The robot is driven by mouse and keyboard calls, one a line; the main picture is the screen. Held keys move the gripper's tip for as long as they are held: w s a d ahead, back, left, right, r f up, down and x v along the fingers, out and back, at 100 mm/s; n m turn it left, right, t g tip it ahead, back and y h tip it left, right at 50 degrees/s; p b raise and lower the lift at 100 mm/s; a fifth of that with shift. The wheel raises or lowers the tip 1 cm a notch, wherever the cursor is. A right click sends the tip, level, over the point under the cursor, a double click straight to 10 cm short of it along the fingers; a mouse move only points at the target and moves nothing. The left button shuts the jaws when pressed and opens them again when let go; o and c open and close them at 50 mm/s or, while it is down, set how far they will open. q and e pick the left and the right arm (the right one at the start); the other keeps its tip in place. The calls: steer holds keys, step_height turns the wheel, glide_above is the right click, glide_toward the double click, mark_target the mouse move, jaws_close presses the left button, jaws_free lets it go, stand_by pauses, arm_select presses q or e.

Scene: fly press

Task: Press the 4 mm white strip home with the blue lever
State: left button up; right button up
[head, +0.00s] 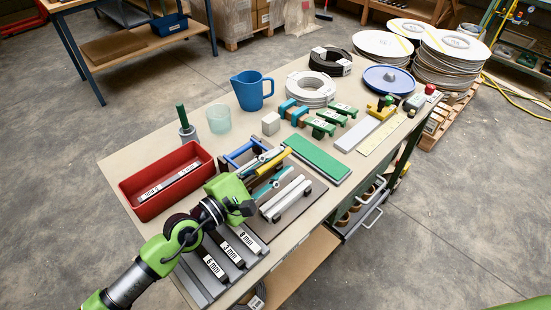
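My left gripper (246,207) is over the fixtures at the bench's near side, low by the base plate; its fingertips are hidden, so I cannot tell if it holds anything. A blue lever-like frame (238,158) stands just beyond it, beside a yellow bar (273,162). A teal lever (270,186) lies to the right of the gripper. A pale white bar (284,197) lies on the dark base plate (312,198) right of the gripper; I cannot read a size on it. My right gripper is out of view.
A red bin (178,154) stands left of the fixtures. A green mat (318,160), blue jug (251,91), clear cup (219,118) and white coil (311,90) are farther back. Little bench is clear around the fixtures.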

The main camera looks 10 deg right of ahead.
arm_select(q)
steer(key=shift+w, duration=0.1)
stand_by(0.5)
steer(key=v, duration=1.2)
